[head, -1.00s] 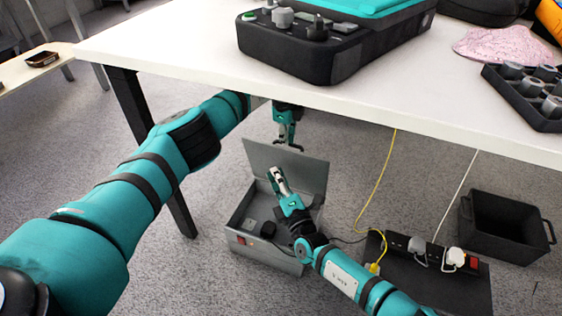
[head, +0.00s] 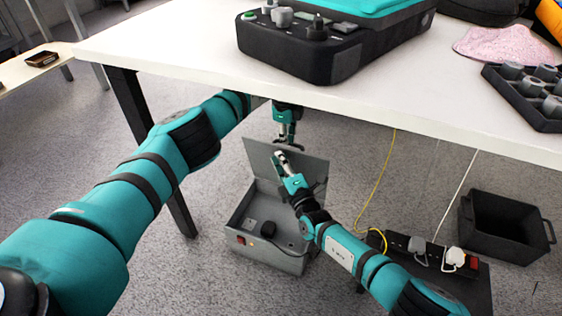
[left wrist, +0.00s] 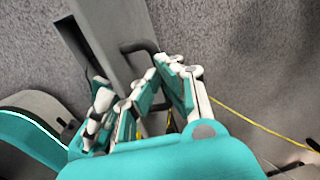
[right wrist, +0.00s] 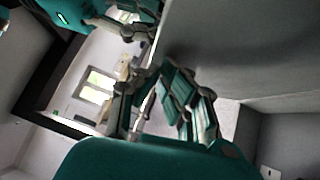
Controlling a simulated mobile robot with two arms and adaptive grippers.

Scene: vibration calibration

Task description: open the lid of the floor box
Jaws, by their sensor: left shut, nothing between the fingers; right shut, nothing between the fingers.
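The grey floor box (head: 262,252) stands on the carpet under the table. Its flat lid (head: 312,178) is raised and stands steeply along the back of the box, leaving the inside visible. My right gripper (head: 281,158) is shut and empty, in front of the lid near its top edge. My left gripper (head: 289,147) hangs below the table at the lid's top edge, shut and empty. The lid shows edge-on in the left wrist view (left wrist: 105,35), with a black handle (left wrist: 140,46) beside it. The lid fills much of the right wrist view (right wrist: 240,50). Contact with the lid is unclear.
The white table (head: 420,108) overhangs the box, with a dark leg (head: 150,150) at left. A power strip (head: 440,252) and cables lie right of the box. A black crate (head: 505,228) stands further right. A small dark object (head: 268,229) lies inside the box.

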